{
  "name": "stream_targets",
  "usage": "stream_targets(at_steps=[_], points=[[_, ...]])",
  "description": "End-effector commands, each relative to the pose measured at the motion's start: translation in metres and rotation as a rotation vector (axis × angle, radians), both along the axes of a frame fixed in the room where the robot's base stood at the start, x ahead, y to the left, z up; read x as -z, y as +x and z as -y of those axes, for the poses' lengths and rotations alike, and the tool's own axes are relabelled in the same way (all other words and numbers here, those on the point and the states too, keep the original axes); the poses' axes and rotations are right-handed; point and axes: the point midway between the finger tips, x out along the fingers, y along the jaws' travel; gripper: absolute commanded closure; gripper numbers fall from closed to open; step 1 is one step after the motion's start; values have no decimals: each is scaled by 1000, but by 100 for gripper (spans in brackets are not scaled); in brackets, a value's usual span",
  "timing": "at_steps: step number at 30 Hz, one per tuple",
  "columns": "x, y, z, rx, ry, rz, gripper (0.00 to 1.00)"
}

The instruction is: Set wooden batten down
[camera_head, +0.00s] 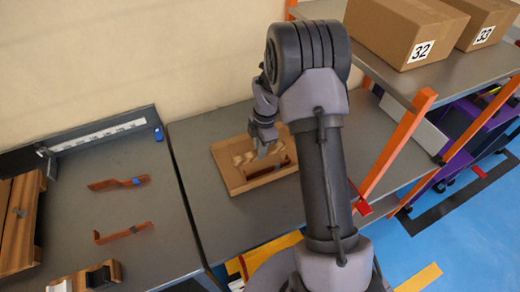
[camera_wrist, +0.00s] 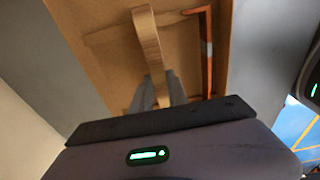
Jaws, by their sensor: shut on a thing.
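My gripper (camera_head: 264,148) is over a shallow wooden tray (camera_head: 221,163) on the grey table. In the wrist view, my gripper (camera_wrist: 158,92) is shut on a light wooden batten (camera_wrist: 148,38), which runs lengthwise away from the fingers. The tray floor (camera_wrist: 105,50) lies behind the batten; I cannot tell whether the two touch. A bent copper bar (camera_wrist: 208,55) lies in the tray to the right of the batten. My arm hides part of the tray in the head view.
On the left bench lie two bent copper bars (camera_head: 118,183) (camera_head: 123,233), with a ruler (camera_head: 100,135) behind. A shelf at right holds cardboard boxes (camera_head: 410,35); its orange post (camera_head: 397,143) stands right of my arm. Grey table is clear left of the tray.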

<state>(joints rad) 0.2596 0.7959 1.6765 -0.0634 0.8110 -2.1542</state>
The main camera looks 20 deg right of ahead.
Motion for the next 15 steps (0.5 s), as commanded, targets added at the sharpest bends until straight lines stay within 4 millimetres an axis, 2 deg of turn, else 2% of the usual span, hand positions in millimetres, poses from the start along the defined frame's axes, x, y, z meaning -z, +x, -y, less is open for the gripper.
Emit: stream_targets(at_steps=[2, 3, 5, 15], points=[[4, 0, 0, 0, 0, -1, 100], [3, 0, 0, 0, 0, -1, 73], [2, 0, 0, 0, 0, -1, 61], [-2, 0, 0, 0, 0, 0, 59]])
